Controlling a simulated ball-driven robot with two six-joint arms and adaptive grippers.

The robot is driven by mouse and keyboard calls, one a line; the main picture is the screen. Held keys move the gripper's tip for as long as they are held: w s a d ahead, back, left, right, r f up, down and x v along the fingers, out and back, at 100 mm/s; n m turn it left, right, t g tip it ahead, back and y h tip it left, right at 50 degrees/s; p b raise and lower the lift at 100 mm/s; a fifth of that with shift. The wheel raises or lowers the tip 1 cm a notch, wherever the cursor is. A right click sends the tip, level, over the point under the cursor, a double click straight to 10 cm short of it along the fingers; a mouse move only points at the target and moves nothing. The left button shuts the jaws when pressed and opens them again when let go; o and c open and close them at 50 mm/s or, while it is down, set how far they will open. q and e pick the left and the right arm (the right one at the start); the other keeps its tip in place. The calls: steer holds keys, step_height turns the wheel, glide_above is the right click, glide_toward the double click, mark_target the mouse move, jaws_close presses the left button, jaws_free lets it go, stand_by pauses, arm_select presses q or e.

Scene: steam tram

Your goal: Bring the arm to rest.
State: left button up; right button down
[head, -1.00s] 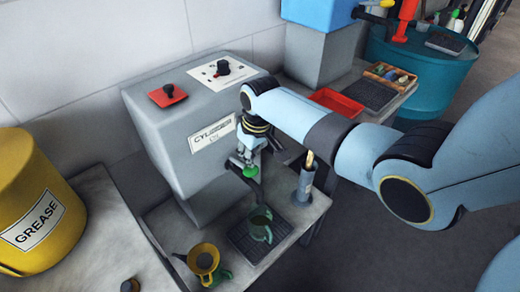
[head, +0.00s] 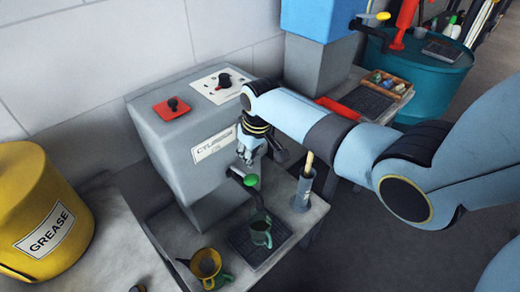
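My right arm reaches in from the right across the front of a grey cylinder oil dispenser (head: 180,150). Its gripper (head: 245,157) is small in view and hangs just above the green knob (head: 251,180) of the dispenser's dark tap. A gap seems to show between gripper and knob. I cannot make out whether the fingers are open or shut, and I see nothing held in them. A green jug (head: 261,235) stands upright on the dark drip grid (head: 246,252) below the tap. My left gripper is not in view.
A yellow grease drum (head: 42,200) is at left. Behind my arm are a red tray (head: 337,107), a box of small items (head: 388,84) and a teal drum (head: 425,80).

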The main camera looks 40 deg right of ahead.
step_height(320, 180, up, 2)
steer(key=shift+r+p, duration=0.15)
steer(key=shift+p, duration=0.7)
steer(key=s+f+g+h+b, duration=0.1)
steer(key=s+f+b, duration=2.1)
steer(key=s+f, duration=2.4)
steer(key=shift+s+f, duration=0.25)
steer(key=shift+f, duration=0.55)
steer(key=shift+d, duration=0.1)
